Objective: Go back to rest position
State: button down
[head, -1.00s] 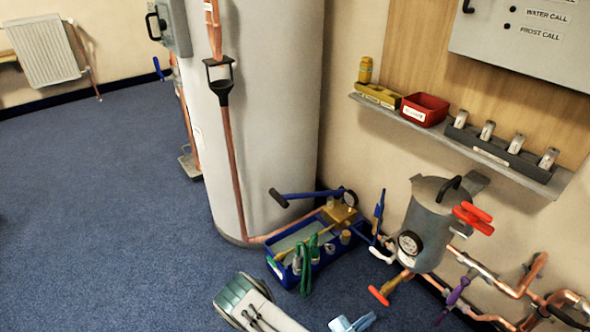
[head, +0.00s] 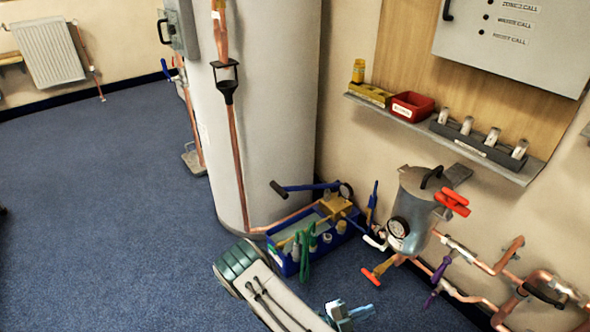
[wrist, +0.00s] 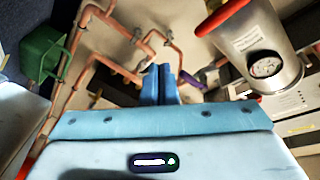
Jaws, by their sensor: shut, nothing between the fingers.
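My gripper (head: 348,314) shows at the bottom of the head view, in front of the copper pipework and above the blue carpet. In the wrist view its two blue fingers (wrist: 163,82) are together, with nothing between them. The grey vessel (head: 412,212) with a gauge and red handles stands on the wall to the right of my gripper. It also shows at the upper right of the wrist view (wrist: 262,45). The gripper appears apart from the vessel and the pipes.
A blue tool tray (head: 290,268) sits on the floor by the large white cylinder (head: 265,110). Copper pipes (head: 480,262) with a purple handle (head: 440,270) run along the right wall. A shelf (head: 530,172) holds a red bin (head: 412,106). Open carpet (head: 100,210) lies at left.

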jog(key=s+a+r+n+g+y+p, duration=0.1)
jog(key=s+r+n+y+p, duration=0.2)
jog(key=r, duration=1.9)
jog(key=s+a+r+n+g+y+p, duration=0.1)
jog(key=s+r+n+y+p, duration=0.3)
jog(key=r, duration=1.9)
jog(key=s+a+r+n+g+y+p, duration=0.1)
jog(key=s+a+r+n+y+p, duration=0.2)
jog(key=r+n+y+p, duration=0.7)
notch_tip(320, 180, up, 14)
jog(key=s+n+p, duration=0.1)
jog(key=n+p, duration=0.4)
jog(key=p, duration=0.7)
jog(key=shift+s+a+f+n+g+y, duration=0.2)
jog(key=shift+s+f+n+g+y, duration=0.05)
jog(key=shift+n+g+y, duration=0.05)
